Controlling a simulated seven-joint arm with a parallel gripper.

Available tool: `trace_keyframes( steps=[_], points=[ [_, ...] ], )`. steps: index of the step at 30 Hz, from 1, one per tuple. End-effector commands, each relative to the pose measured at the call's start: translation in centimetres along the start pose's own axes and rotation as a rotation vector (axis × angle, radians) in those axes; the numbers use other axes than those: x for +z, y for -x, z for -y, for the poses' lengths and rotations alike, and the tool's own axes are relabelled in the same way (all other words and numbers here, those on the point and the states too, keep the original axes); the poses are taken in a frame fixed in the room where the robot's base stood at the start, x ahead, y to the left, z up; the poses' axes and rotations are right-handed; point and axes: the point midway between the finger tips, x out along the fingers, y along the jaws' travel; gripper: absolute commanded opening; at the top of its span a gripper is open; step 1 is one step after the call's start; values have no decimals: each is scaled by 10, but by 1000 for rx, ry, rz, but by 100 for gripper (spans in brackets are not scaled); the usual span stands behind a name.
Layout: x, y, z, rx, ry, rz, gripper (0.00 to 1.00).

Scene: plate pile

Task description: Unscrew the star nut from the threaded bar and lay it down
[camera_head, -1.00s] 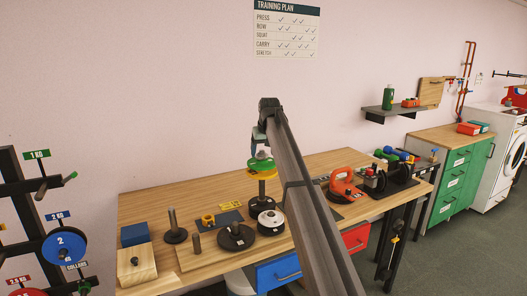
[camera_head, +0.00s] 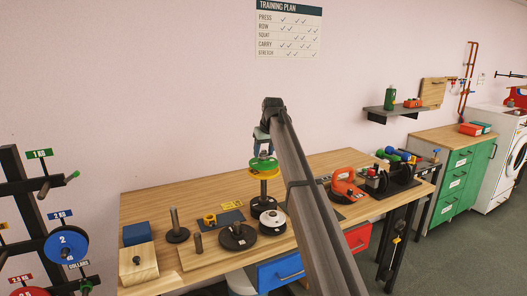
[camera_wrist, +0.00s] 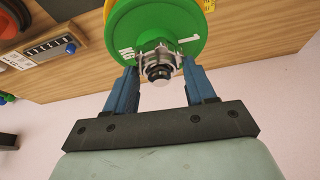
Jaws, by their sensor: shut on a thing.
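The silver star nut (camera_wrist: 157,56) sits around the end of the threaded bar (camera_wrist: 158,73), against the face of a green weight plate (camera_wrist: 124,22). My gripper (camera_wrist: 159,66) is shut on the nut, with one blue finger on each side of it. In the head view my gripper (camera_head: 263,151) points down at the top of the upright bar (camera_head: 263,188). The green plate (camera_head: 262,163) lies there above a yellow plate (camera_head: 264,174). The nut is hard to make out in the head view, hidden by the fingers.
The wooden bench holds a black disc with a peg (camera_head: 237,237), a white-topped weight (camera_head: 272,222), a dark mat (camera_head: 226,218), a blue block (camera_head: 135,234) and an orange kettlebell (camera_head: 343,181). Some wood at the bench's back left (camera_head: 150,205) is bare.

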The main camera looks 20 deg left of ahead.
Motion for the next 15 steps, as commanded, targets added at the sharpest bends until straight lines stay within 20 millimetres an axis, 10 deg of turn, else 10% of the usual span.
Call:
trace_keyframes(
  steps=[15],
  points=[
    [-5,0,-14,-181,488,1,19]
  ],
)
